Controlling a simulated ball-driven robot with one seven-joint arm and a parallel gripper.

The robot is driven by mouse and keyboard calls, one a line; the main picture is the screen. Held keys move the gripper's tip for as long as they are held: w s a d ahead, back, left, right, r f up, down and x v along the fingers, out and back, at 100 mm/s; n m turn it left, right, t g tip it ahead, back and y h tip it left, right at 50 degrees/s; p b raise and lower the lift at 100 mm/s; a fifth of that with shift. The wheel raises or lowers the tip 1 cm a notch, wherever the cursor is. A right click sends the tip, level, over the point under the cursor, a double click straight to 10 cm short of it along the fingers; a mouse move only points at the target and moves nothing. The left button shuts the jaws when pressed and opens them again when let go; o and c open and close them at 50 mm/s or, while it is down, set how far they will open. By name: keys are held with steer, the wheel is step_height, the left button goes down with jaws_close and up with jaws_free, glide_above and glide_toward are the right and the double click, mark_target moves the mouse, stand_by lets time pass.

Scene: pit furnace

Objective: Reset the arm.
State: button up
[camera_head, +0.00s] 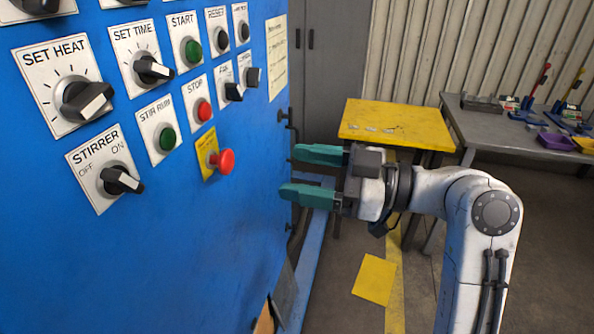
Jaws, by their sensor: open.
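My gripper (306,172) has two teal fingers spread apart, with nothing between them. It points left toward the right edge of the blue control panel (240,250), and I cannot tell how far from it. My white arm comes up at the lower right and bends over to the gripper. The panel carries a SET HEAT knob (86,100), a SET TIME knob (150,70), a STIRRER switch (120,181), a green START button (193,50), a red STOP button (203,110) and a red mushroom button (222,161) on a yellow plate.
A yellow-topped table (400,122) stands behind the gripper. A grey workbench (490,130) with tools and a purple tray (556,141) is at the back right. A grey cabinet (330,50) stands behind. A yellow square (375,279) lies on the floor.

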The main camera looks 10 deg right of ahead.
steer(key=s+d+f+m+h, duration=0.3)
steer(key=f, duration=0.6)
steer(key=s+d+f+m+h, duration=0.3)
steer(key=d+f+m+h, duration=0.1)
steer(key=f, duration=0.6)
steer(key=s+d+f+m+h, duration=0.3)
steer(key=f, duration=0.6)
steer(key=s+d+f+m+g+h, duration=0.1)
steer(key=s+d+f+m+h, duration=0.1)
steer(key=s+d+f, duration=0.2)
steer(key=s+d+f+m+g+h, duration=0.2)
steer(key=s+d+f, duration=0.2)
steer(key=s, duration=0.6)
steer(key=s+d+f+m+g+h, duration=0.2)
steer(key=s+d+f+m+h, duration=0.1)
steer(key=s, duration=0.4)
steer(key=shift+s+d+f, duration=0.4)
steer(key=shift+d, duration=0.15)
